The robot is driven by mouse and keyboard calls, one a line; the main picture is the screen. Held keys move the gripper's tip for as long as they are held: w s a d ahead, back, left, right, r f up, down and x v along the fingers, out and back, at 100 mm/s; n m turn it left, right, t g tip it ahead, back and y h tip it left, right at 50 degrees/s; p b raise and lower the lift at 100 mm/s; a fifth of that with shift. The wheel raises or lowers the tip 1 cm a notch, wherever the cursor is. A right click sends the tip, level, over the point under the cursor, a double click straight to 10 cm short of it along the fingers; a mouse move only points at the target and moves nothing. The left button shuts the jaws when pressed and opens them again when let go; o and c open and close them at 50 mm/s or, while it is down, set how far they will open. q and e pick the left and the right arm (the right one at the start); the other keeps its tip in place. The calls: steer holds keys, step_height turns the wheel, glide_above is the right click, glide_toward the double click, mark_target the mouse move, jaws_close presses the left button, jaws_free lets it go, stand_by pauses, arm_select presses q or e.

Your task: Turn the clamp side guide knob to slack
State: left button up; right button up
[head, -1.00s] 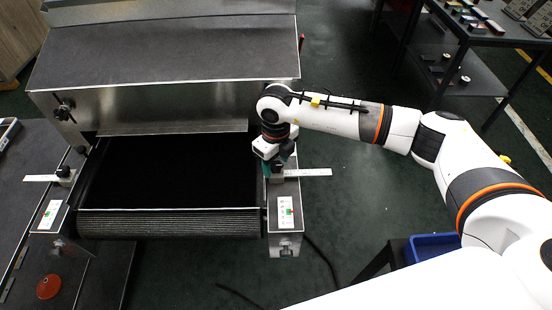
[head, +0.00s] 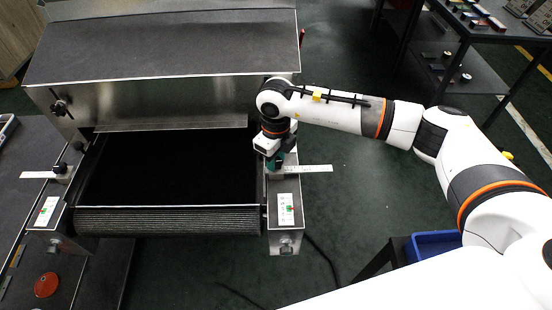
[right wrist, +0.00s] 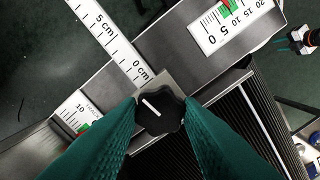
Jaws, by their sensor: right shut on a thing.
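The clamp side guide knob is a black lobed knob (right wrist: 158,114) with a white line on its top, in the middle of the right wrist view. The line runs slantwise, from upper left to lower right. My right gripper (right wrist: 160,122) has green fingers, one on each side of the knob, and is shut on it. In the head view my right gripper (head: 275,160) is at the right side rail of the dryer's belt and hides the knob. A white ruler (right wrist: 108,42) marked in cm extends outward from beside the knob.
The dark belt (head: 165,170) lies left of the gripper, with the metal dryer hood (head: 165,50) behind. A similar black knob (head: 61,168) and ruler are on the left rail. A scale plate (head: 286,209) is on the right rail.

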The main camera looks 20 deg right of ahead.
steer(key=n+b, duration=0.5)
steer(key=shift+f, duration=0.2)
steer(key=shift+r+n+b, duration=0.15)
steer(key=shift+n+b, duration=0.8)
steer(key=shift+n, duration=0.05)
steer(key=shift+r+n+b, duration=0.1)
steer(key=shift+n+b, duration=0.8)
steer(key=shift+n, duration=0.1)
steer(key=o, duration=1)
steer(key=shift+c, duration=0.2)
step_height(320, 180, up, 12)
steer(key=shift+b, duration=0.35)
